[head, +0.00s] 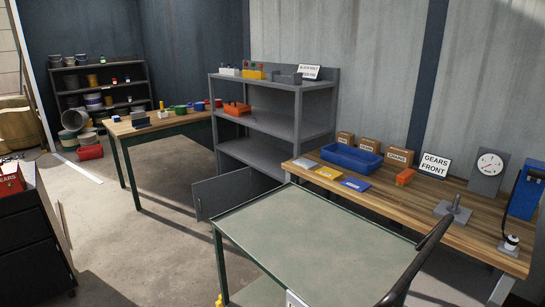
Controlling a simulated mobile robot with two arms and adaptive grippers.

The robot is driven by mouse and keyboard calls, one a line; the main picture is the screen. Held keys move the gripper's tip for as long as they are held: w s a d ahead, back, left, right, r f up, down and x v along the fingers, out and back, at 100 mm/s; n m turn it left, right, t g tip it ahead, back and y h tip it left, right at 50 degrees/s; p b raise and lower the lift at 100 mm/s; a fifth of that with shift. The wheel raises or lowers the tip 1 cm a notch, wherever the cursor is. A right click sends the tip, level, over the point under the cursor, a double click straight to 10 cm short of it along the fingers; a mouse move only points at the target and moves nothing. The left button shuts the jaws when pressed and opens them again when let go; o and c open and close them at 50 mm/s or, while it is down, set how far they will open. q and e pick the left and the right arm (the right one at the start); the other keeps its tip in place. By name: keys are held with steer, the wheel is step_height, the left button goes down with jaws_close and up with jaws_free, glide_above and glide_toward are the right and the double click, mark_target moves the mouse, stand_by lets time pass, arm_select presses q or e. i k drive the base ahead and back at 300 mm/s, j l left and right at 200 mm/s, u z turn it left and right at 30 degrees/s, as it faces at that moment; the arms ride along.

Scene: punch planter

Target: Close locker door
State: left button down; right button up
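The grey locker door (222,194) stands open at the bottom of the grey shelf unit (270,124). It juts out to the left and front, low above the concrete floor. The locker's inside is mostly hidden behind the green-topped cart and the door itself. Neither of my grippers is in view.
The green-topped cart (305,240) stands close in front of the door and locker. A wooden workbench (465,212) runs along the right, another table (170,126) stands behind left, and a dark drawer cabinet (30,245) is at far left. Floor (150,235) left of the cart is clear.

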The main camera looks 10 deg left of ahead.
mark_target(216, 195)
steer(key=i+j+u, duration=1.25)
steer(key=i+u, duration=0.2)
steer(key=i, duration=0.15)
